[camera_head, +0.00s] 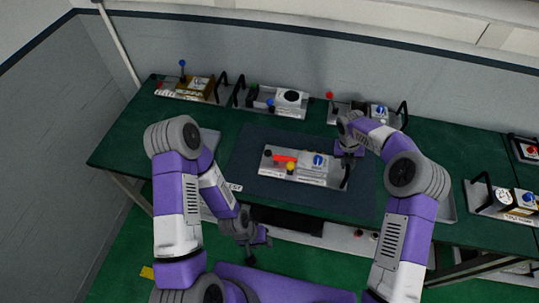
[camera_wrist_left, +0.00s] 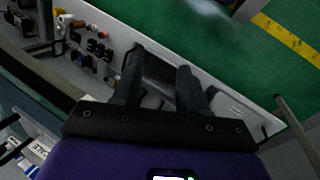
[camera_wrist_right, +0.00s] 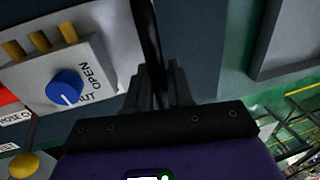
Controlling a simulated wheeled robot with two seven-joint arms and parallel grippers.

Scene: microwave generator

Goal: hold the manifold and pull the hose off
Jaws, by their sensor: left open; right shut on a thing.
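The manifold unit, a white plate (camera_head: 310,181) with a grey block (camera_head: 307,158), lies on the dark mat in the head view. It bears a blue knob (camera_head: 318,160), a red part (camera_head: 285,159), a yellow ball (camera_head: 290,168) and a black handle (camera_head: 346,176). The right wrist view shows the block's brass fittings (camera_wrist_right: 40,41) and blue knob (camera_wrist_right: 64,87). I cannot make out the hose clearly. My right gripper (camera_wrist_right: 158,80) is shut on the black handle. My left gripper (camera_head: 254,246) is open and empty, in front of the table edge, apart from the unit.
The dark mat (camera_head: 245,172) is clear around the unit. Similar units (camera_head: 287,100) stand along the back of the green table and at the right. In the left wrist view, a pale tray (camera_wrist_left: 85,70) with several small parts lies near my left fingers.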

